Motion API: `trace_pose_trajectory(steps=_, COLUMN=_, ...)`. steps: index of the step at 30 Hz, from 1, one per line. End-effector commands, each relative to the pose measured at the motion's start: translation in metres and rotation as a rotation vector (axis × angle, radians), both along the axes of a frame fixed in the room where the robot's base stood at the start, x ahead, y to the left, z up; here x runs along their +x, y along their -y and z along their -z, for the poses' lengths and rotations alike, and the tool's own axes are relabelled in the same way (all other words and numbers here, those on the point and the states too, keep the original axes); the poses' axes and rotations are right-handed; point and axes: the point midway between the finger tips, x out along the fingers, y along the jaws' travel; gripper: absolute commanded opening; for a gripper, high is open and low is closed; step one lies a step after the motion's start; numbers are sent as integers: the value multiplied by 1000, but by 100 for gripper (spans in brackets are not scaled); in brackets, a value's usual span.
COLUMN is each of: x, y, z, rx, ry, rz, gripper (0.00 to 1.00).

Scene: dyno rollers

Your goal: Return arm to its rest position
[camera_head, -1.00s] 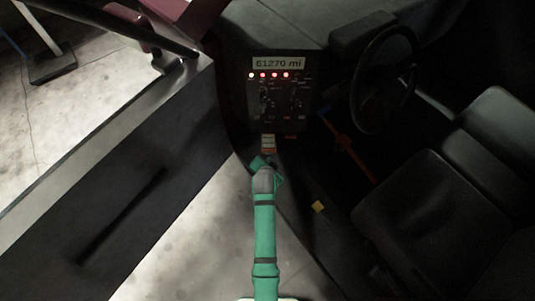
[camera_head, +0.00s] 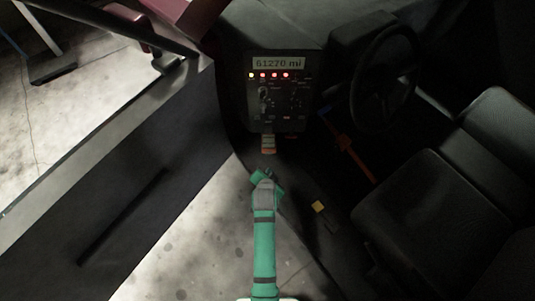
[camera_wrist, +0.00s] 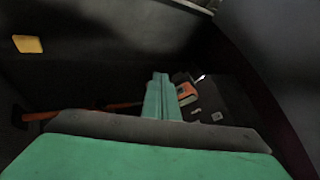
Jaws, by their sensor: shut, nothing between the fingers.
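My green arm (camera_head: 264,245) reaches up from the bottom middle of the head view, over the pale floor at the open doorway of a vehicle cab. My gripper (camera_head: 260,174) is at its upper end, small in that view, below the dashboard panel. A gap shows between it and the pale and orange piece (camera_head: 268,146) under the panel. In the wrist view, the green fingers of my gripper (camera_wrist: 160,78) are together with nothing between them. The orange piece (camera_wrist: 187,93) appears just right of them.
The open door (camera_head: 120,180) is on the left. The steering wheel (camera_head: 385,80), seat (camera_head: 410,205) and orange bar (camera_head: 350,157) are on the right. A yellow block (camera_head: 318,207) lies right of my arm.

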Motion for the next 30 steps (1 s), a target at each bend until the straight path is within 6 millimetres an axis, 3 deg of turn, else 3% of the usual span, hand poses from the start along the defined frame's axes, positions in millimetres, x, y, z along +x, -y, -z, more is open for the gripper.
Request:
trace_pose_trajectory(steps=20, x=-5, y=-1, z=1, rx=-3, ry=4, rz=-6, gripper=0)
trace_pose_trajectory(steps=23, x=-20, y=-3, z=4, rx=-15, ry=18, rz=-26, gripper=0)
trace_pose_trajectory(steps=30, x=-92, y=-11, z=2, rx=-86, ry=104, rz=-120, gripper=0)
